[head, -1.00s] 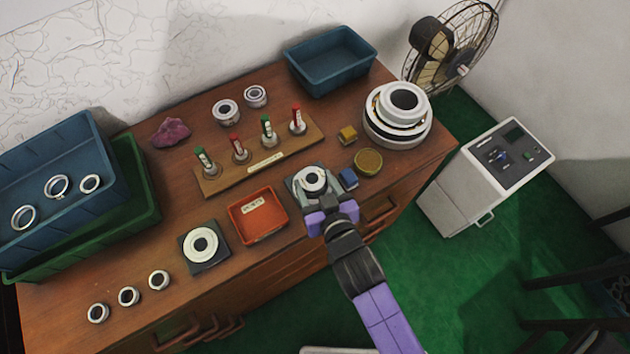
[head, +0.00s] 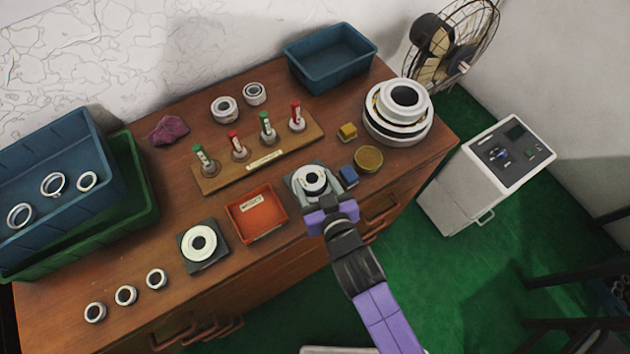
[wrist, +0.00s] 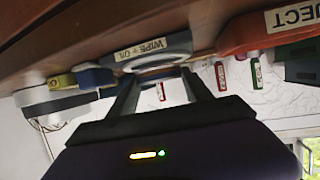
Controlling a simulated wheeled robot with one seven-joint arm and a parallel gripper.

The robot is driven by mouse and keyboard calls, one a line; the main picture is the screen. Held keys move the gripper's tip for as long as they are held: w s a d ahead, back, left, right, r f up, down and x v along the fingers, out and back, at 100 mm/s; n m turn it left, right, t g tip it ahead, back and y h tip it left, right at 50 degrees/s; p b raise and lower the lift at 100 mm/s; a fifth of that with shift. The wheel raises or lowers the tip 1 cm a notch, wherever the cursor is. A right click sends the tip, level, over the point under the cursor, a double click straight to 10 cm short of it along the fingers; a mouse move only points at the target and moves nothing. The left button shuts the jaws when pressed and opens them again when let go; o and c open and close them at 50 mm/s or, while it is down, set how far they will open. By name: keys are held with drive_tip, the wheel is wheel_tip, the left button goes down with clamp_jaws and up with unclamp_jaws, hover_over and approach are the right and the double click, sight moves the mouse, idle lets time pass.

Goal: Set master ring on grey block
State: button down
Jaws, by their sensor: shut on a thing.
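My gripper (head: 318,203) is shut on a pale ring with a dark centre (head: 314,178), at the front edge of the bench. The ring is over a grey block (head: 296,188), which it partly hides. In the wrist view the picture is upside down. There the ring (wrist: 160,72) shows edge-on between my fingers, close against the grey block labelled "WIPE + OIL" (wrist: 178,42). I cannot tell whether it rests on the block or is just above it. A second white ring (head: 188,243) lies on a dark square plate (head: 208,265) further left. No ring is legibly marked as master.
A red tray (head: 283,212) stands just left of my gripper. Behind is a wooden rack (head: 217,183) with red and green tagged posts. Large stacked rings (head: 416,130) stand far right.

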drive_tip(key=shift+f+b, duration=0.45)
drive_tip(key=shift+f, duration=0.05)
drive_tip(key=shift+c, duration=1.8)
unclamp_jaws()
drive_tip(key=shift+s+d+f, duration=0.1)
drive_tip(key=shift+s, duration=0.2)
drive_tip(key=v, duration=0.7)
drive_tip(key=shift+w+b, duration=0.15)
drive_tip(key=shift+b, duration=0.2)
drive_tip(key=shift+s+r, duration=0.2)
drive_tip(key=shift+r, duration=0.05)
